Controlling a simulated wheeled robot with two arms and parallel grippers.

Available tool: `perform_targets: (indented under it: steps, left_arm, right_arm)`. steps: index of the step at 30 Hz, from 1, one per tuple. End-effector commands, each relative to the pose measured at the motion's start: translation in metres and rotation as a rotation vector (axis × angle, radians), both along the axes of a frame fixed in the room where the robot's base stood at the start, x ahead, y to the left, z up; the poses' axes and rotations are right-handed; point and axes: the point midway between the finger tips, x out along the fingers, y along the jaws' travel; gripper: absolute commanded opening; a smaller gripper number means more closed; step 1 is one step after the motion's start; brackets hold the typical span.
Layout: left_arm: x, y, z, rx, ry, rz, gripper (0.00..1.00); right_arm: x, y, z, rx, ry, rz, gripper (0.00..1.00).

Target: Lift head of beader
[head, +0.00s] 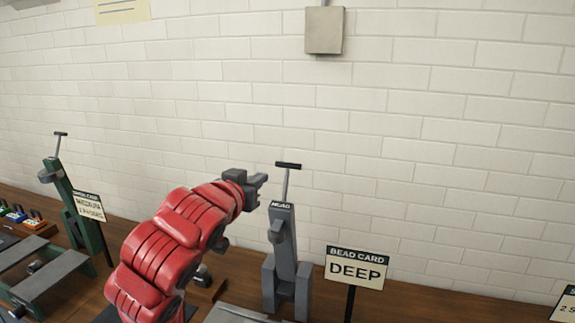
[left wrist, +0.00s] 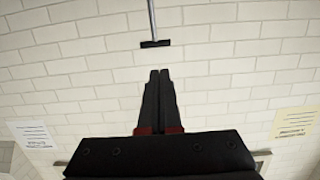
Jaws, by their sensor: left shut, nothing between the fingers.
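A grey beader (head: 283,245) stands upright on the bench in the middle of the head view. A thin rod with a dark T-shaped handle (head: 288,165) rises from its top. In the left wrist view the handle (left wrist: 155,44) hangs beyond the fingertips, with a gap of wall between. My left gripper (head: 265,180) is at the end of the red arm, just left of the rod and slightly below the handle's height. Its fingers (left wrist: 160,73) are shut and empty. My arm hides part of the bench left of the beader. My right gripper is not in view.
A card reading "BEAD CARD DEEP" (head: 356,268) stands right of the grey beader. A green beader (head: 75,205) with its own card (head: 89,206) stands at left. The white brick wall (head: 430,130) is behind, with a grey box (head: 324,30) high up.

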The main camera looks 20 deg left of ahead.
Motion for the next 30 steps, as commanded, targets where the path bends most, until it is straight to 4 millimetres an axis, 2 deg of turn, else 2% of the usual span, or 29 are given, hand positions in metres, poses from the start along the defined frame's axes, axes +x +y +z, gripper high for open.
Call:
perform_targets:
  steps: [4, 11, 15, 24, 30]
  left_arm:
    - [-0.003, 0.001, -0.004, -0.008, -0.005, -0.006, 0.00]
    - [0.017, -0.002, -0.008, -0.011, -0.004, -0.010, 0.00]
    - [0.045, -0.002, -0.015, -0.008, 0.008, -0.006, 0.00]
    - [0.105, -0.003, -0.019, -0.006, 0.002, -0.004, 0.00]
    - [0.127, -0.003, -0.026, -0.006, 0.000, -0.003, 0.00]
  right_arm:
    - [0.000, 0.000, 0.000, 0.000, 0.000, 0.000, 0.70]
    - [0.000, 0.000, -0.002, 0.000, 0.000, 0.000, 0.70]
    - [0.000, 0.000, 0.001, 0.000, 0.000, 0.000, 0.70]
    - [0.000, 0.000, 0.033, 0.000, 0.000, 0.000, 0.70]
    - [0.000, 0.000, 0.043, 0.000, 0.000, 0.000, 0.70]
